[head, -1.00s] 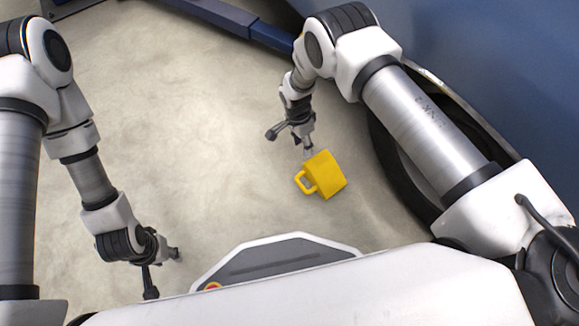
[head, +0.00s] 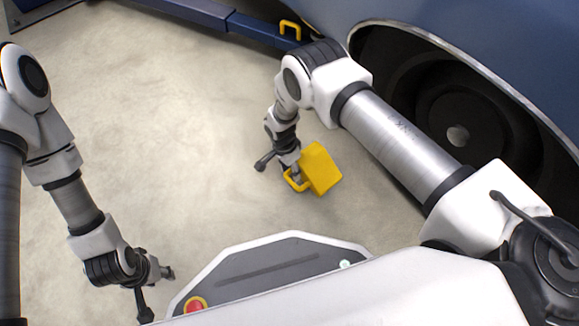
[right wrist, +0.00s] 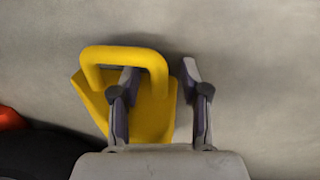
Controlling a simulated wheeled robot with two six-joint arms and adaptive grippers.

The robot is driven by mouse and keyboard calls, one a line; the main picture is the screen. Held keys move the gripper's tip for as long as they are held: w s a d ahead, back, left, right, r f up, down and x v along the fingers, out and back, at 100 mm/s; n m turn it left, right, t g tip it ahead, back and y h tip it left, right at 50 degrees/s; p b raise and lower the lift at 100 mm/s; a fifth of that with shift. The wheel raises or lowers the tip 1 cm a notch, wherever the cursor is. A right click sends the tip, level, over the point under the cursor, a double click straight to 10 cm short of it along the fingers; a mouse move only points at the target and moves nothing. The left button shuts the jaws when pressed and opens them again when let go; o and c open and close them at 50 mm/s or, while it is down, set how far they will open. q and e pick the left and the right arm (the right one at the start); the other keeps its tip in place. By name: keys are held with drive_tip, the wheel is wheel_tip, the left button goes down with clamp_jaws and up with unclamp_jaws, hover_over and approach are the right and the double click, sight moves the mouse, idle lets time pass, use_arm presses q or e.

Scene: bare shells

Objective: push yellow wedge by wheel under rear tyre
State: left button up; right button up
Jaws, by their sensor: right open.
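The yellow wedge (head: 321,168) lies on the floor in the middle of the head view, its loop handle facing my right gripper. My right gripper (head: 284,171) is open at the handle. In the right wrist view the wedge (right wrist: 153,118) shows between and left of the open fingers (right wrist: 160,82). The left finger appears inside the handle loop and the right finger outside it; contact is unclear. The dark wheel and tyre (head: 436,101) stand right of the wedge, apart from it, partly hidden by my right arm. My left gripper (head: 155,287) hangs away from the wedge, its fingers apart.
The blue vehicle body (head: 450,25) fills the upper right above the wheel arch. A dark blue beam (head: 235,24) crosses the floor at the top, with a yellow handle-like loop (head: 290,29) by it. The pale floor (head: 150,130) left of the wedge is clear.

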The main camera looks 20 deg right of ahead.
sight(316, 154)
drive_tip(key=shift+c, duration=0.4)
clamp_jaws()
drive_tip(key=shift+d, duration=0.1)
drive_tip(key=shift+w+d+b, duration=0.5)
drive_tip(key=shift+w+d, duration=0.05)
drive_tip(key=shift+d, duration=1)
drive_tip(key=shift+w+d+b, duration=0.45)
drive_tip(key=shift+w+d, duration=0.15)
drive_tip(key=shift+d, duration=1)
drive_tip(key=shift+w+d+b, duration=0.5)
drive_tip(key=shift+w+d, duration=0.05)
drive_tip(key=shift+d, duration=1)
drive_tip(key=shift+o, duration=0.2)
unclamp_jaws()
